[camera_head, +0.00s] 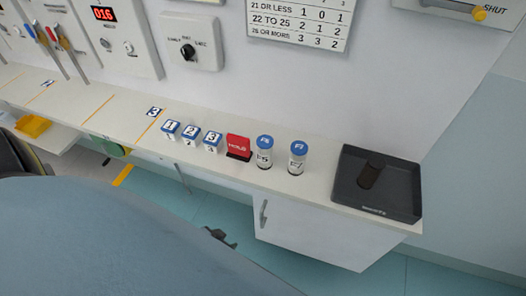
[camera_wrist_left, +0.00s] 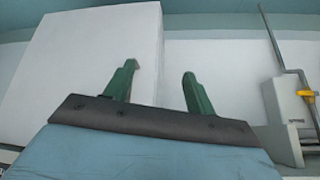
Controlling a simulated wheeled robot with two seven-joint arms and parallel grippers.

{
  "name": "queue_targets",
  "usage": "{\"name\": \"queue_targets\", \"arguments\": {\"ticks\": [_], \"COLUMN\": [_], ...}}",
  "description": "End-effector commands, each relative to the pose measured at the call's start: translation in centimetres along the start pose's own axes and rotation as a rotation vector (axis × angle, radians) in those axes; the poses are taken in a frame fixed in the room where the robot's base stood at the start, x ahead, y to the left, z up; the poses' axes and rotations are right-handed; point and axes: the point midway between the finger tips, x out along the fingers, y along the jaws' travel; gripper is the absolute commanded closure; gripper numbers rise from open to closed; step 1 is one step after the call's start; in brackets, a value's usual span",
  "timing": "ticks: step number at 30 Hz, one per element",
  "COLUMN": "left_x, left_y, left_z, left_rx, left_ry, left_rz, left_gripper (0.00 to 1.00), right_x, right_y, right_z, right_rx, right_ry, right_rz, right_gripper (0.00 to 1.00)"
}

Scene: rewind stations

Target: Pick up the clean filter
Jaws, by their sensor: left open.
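Two upright white canisters with blue lids stand on the white shelf, a left one (camera_head: 264,155) and a right one (camera_head: 297,158). A dark brown cylinder (camera_head: 371,172) lies in a dark grey tray (camera_head: 402,205) at the shelf's right end. I cannot tell which of these is the clean filter. My left gripper (camera_wrist_left: 160,69) shows in the left wrist view with its two green fingers apart and nothing between them. In the head view, my large blue-grey arm covers the lower left. None of the shelf's canisters shows in the wrist view. My right gripper is not in view.
Several small blue-topped numbered blocks (camera_head: 191,133) and a red block (camera_head: 238,147) stand left of the canisters. A white cabinet (camera_head: 310,232) hangs below the shelf (camera_head: 322,185). The wrist view shows a large white box (camera_wrist_left: 85,65) and a pipe (camera_wrist_left: 272,40).

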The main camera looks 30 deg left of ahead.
Motion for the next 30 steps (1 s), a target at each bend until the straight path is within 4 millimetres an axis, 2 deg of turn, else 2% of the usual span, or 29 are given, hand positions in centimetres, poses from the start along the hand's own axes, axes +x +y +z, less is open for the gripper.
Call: {"name": "queue_targets", "arguments": {"ticks": [1, 6, 9, 12, 16, 20, 23, 30], "left_x": [-0.9, -6.0, -9.4, -12.5, -15.7, -17.0, -16.3, -12.7], "left_y": [-0.8, -2.3, -2.6, -2.5, -2.4, -2.3, -2.2, -2.3], "left_z": [-3.3, -13.4, -17.8, -21.2, -24.0, -25.4, -26.3, -28.8], "left_rx": [-0.008, -0.043, -0.057, -0.067, -0.074, -0.079, -0.079, -0.078], "left_ry": [0.070, 0.286, 0.391, 0.481, 0.563, 0.602, 0.609, 0.608], "left_rz": [-0.007, -0.014, -0.008, 0.005, 0.020, 0.029, 0.031, 0.030], "left_gripper": [0.45, 0.45, 0.45, 0.45, 0.45, 0.45, 0.45, 0.45], "right_x": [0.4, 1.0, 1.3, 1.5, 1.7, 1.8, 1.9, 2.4], "right_y": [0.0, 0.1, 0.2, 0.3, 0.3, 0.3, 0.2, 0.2], "right_z": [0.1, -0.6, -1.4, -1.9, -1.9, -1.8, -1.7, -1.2], "right_rx": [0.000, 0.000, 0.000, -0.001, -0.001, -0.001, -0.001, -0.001], "right_ry": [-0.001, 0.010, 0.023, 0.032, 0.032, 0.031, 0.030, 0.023], "right_rz": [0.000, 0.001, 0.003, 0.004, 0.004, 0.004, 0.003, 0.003], "right_gripper": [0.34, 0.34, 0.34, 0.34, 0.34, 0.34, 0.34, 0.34]}}
